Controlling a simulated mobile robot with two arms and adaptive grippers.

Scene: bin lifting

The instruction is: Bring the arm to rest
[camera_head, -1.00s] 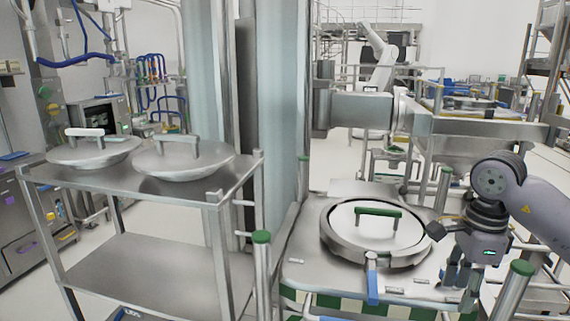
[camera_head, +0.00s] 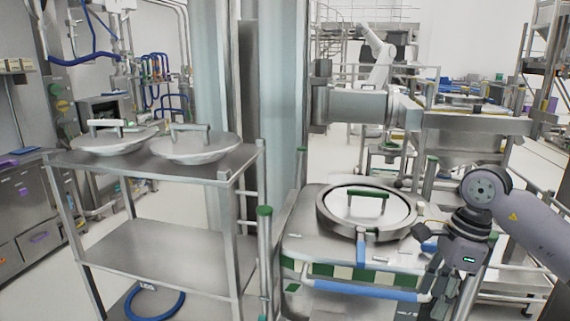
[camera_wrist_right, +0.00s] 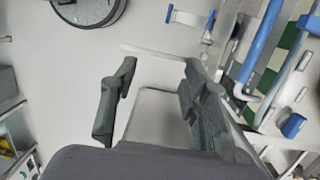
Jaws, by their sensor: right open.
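My right gripper (camera_head: 436,284) hangs at the right front of the cart in the head view, fingers down and apart, with nothing between them. In the right wrist view its two dark fingers (camera_wrist_right: 155,98) are spread and empty. The round steel bin (camera_head: 335,226) stands in the cart to the left of the gripper. Its lid (camera_head: 395,212) is on, with a green-topped handle (camera_head: 368,194). The gripper is apart from this lid. My left gripper is not in view.
The cart has a blue front bar (camera_head: 365,290) close to my right gripper and a green-and-white checked strip (camera_head: 345,272). A steel shelf trolley (camera_head: 165,165) at left carries two lids (camera_head: 115,143) (camera_head: 195,150). A green-capped post (camera_head: 264,211) stands between trolley and cart.

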